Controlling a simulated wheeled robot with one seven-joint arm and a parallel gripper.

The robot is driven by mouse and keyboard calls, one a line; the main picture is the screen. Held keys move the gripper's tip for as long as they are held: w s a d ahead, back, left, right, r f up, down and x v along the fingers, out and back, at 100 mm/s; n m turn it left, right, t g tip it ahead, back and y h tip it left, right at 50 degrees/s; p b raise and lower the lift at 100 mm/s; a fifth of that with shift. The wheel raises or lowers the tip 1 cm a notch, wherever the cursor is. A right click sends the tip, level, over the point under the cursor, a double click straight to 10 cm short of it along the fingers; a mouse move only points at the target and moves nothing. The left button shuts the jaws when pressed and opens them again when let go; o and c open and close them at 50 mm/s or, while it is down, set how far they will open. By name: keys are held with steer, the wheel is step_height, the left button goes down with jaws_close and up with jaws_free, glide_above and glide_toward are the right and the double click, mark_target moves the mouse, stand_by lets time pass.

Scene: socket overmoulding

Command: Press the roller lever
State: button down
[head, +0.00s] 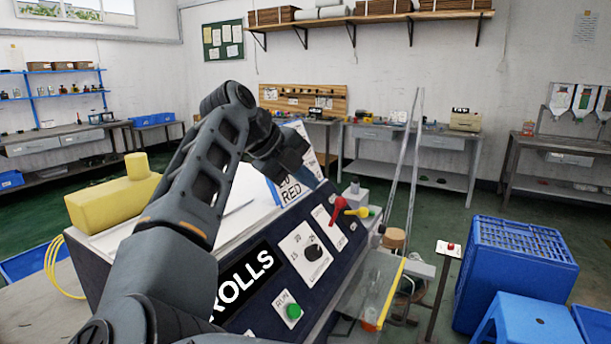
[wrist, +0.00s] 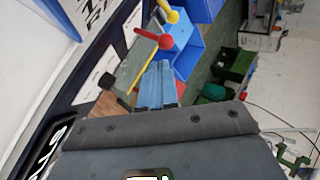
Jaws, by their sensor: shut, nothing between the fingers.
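Two levers stand on the sloped dark control panel (head: 263,262). One is the red lever (head: 338,207) and the other is the yellow lever (head: 358,212), just right of it. Their labels are too small to read, so I cannot tell which one works the rollers. In the wrist view, the red lever's round knob (wrist: 165,41) is just beyond my fingertips, with the yellow knob (wrist: 172,17) behind it. My gripper (wrist: 161,68) has blue fingers, shut and empty. In the head view my gripper (head: 292,160) is above and left of the levers, apart from them.
The panel has a large ROLLS label (head: 243,277), a black dial (head: 312,251) and a green RUN button (head: 294,311). A yellow block (head: 108,207) sits on the machine's left. Blue crates (head: 515,262) stand on the floor at right. The air above the levers looks clear.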

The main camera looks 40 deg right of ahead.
mark_target(336, 204)
steer(key=p+x, duration=0.1)
steer(key=x, duration=0.6)
steer(key=shift+s, duration=0.1)
